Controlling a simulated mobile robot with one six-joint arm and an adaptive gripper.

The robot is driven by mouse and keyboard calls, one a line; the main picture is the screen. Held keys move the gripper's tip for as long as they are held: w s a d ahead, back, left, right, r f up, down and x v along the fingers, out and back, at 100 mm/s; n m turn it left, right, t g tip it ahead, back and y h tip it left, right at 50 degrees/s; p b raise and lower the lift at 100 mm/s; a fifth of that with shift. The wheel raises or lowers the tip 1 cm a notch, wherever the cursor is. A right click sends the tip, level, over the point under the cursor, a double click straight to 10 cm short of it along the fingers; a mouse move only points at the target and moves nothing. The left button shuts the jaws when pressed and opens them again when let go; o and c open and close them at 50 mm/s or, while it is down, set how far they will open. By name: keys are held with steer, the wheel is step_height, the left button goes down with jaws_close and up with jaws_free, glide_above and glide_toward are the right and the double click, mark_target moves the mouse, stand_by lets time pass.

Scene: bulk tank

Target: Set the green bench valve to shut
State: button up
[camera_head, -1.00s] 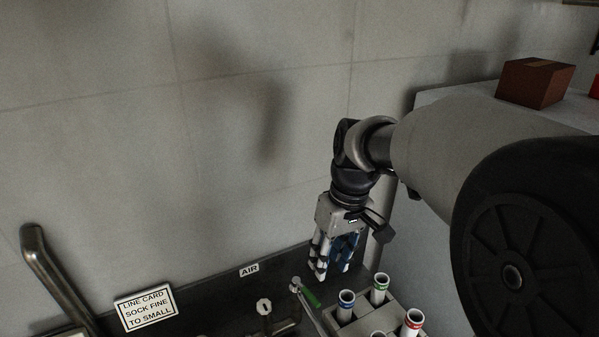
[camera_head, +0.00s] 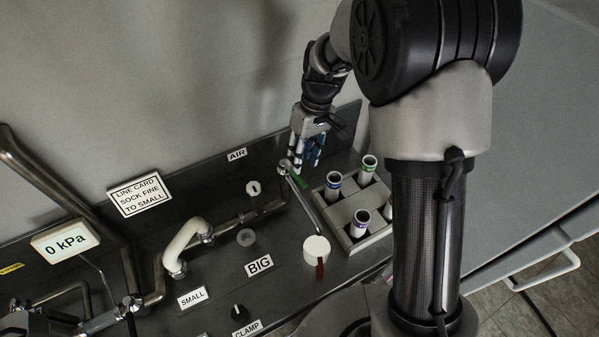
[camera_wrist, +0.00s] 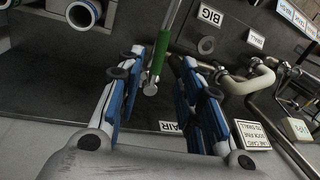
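The bench valve has a green lever (camera_head: 301,181) beside a metal joint on the pipe, near the AIR label (camera_head: 237,155). My gripper (camera_head: 307,163) is pointing down just above and behind the green lever in the head view. In the wrist view my gripper (camera_wrist: 160,68) is open, its two blue and white fingers wide apart. The green lever (camera_wrist: 159,54) lies in the gap between them in the picture, with a visible space on both sides. I cannot tell how far below the fingertips it is. No finger is seen touching it.
The wall is close behind my gripper.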

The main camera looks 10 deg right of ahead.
mark_target(299, 176)
steer(key=f, duration=0.4)
steer(key=a+f, duration=0.1)
steer(key=shift+s+f+b, duration=0.25)
steer(key=shift+f+b, duration=0.1)
steer(key=shift+f, duration=0.05)
steer(key=shift+c, duration=0.3)
jaws_close()
